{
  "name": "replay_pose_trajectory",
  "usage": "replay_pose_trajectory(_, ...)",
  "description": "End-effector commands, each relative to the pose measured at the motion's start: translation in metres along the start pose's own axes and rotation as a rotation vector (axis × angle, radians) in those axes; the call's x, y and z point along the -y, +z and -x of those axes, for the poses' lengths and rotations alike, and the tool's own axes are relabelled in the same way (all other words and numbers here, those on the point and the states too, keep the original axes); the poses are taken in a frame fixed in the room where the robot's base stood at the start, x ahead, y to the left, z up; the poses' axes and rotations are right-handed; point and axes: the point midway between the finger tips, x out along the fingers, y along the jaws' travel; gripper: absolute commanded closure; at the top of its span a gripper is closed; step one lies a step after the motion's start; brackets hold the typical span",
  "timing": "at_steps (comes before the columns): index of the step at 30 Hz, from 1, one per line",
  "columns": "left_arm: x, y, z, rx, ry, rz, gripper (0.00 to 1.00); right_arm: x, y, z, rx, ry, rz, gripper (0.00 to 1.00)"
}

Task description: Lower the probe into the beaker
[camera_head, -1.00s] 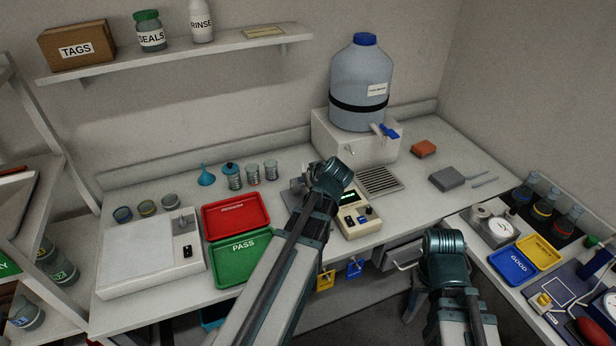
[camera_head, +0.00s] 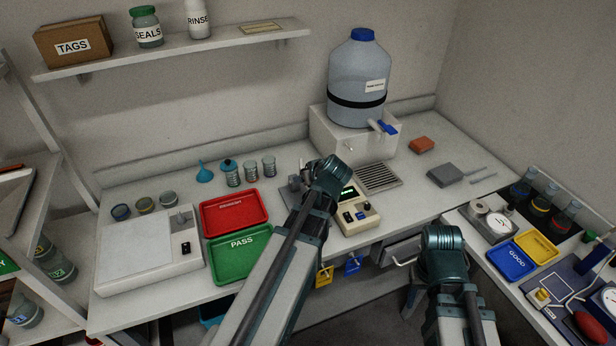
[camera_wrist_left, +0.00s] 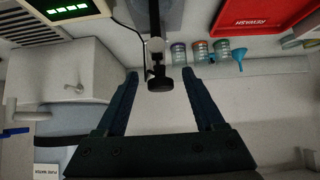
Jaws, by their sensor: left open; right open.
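A meter (camera_head: 355,211) with a green display stands on the bench; it also shows in the left wrist view (camera_wrist_left: 68,10). Beside it, a grey stand part (camera_head: 295,187) is mostly hidden by my left arm. In the left wrist view my left gripper (camera_wrist_left: 159,74) is open and empty, its fingers either side of a black knob-like piece (camera_wrist_left: 159,82) on a grey post (camera_wrist_left: 160,18). I cannot tell whether they touch it. The probe tip and any beaker under it are hidden. My right gripper (camera_head: 408,300) is low at the bench front, its fingers hard to make out.
Several small glass vessels (camera_head: 252,172) and a blue funnel (camera_head: 205,172) stand behind the red tray (camera_head: 236,211) and green tray (camera_head: 240,255). The water dispenser (camera_head: 358,85) is behind the meter. A drawer (camera_head: 402,250) is below the bench front.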

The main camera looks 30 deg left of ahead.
Motion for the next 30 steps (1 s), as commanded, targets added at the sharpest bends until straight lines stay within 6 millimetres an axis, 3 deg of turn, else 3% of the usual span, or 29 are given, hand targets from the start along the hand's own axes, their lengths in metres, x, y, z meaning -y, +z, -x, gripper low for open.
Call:
replay_pose_trajectory(5,0.000,-0.003,0.019,-0.001,0.002,-0.002,0.30,-0.001,0.001,0.015,0.000,0.000,0.000,0.50)
replay_pose_trajectory(18,0.001,-0.003,0.110,0.000,0.002,-0.003,0.30,-0.007,0.004,0.076,0.000,0.000,0.002,0.50)
replay_pose_trajectory(24,0.000,-0.002,0.131,0.002,0.000,-0.001,0.30,-0.009,0.005,0.090,0.000,0.000,0.000,0.50)
replay_pose_trajectory(30,-0.001,0.000,0.138,0.002,-0.001,0.000,0.30,-0.009,0.005,0.093,0.000,-0.001,-0.001,0.50)
